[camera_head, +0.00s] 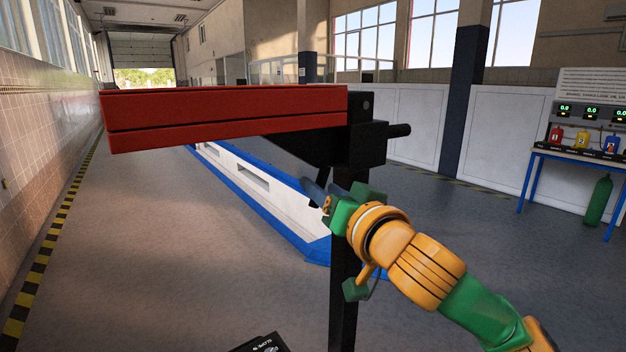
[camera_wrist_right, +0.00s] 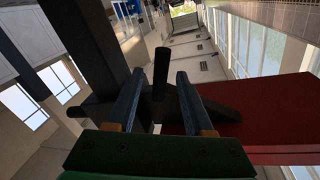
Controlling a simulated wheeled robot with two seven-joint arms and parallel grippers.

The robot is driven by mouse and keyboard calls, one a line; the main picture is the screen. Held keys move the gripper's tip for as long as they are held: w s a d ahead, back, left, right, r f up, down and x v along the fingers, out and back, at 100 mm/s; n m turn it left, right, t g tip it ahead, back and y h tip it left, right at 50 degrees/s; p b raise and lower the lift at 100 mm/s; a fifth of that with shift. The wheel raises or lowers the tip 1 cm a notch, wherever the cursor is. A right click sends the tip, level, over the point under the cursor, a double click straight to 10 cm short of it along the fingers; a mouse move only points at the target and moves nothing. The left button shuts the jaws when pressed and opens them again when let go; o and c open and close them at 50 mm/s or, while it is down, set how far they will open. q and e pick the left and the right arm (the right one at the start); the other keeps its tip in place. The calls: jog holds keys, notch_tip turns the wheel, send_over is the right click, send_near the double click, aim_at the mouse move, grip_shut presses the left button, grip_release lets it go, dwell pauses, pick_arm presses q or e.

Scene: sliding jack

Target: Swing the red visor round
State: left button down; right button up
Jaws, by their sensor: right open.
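The red visor (camera_head: 225,115) is a long flat red bar reaching left from the top of a black post (camera_head: 343,300). A black bracket (camera_head: 350,145) joins it to the post, and a short black peg (camera_head: 398,130) sticks out on the right. My right gripper (camera_head: 315,192) is below the bracket, close to the post. In the right wrist view its two fingers (camera_wrist_right: 160,78) are apart, with a dark rod (camera_wrist_right: 160,65) showing between their tips; I cannot tell whether they touch it. The red visor (camera_wrist_right: 265,115) fills the right side there. My left gripper is not in view.
A long white and blue lift or bench (camera_head: 255,185) runs behind the post. A blue table (camera_head: 570,157) with coloured units stands at the right, a green cylinder (camera_head: 598,200) under it. The floor at the left is clear up to a yellow and black line (camera_head: 50,245).

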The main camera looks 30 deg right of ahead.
jog(key=w+p, duration=0.1)
jog(key=w, duration=0.4)
jog(key=shift+d, duration=0.1)
jog(key=shift+s, duration=0.1)
grip_shut()
dwell(1.1)
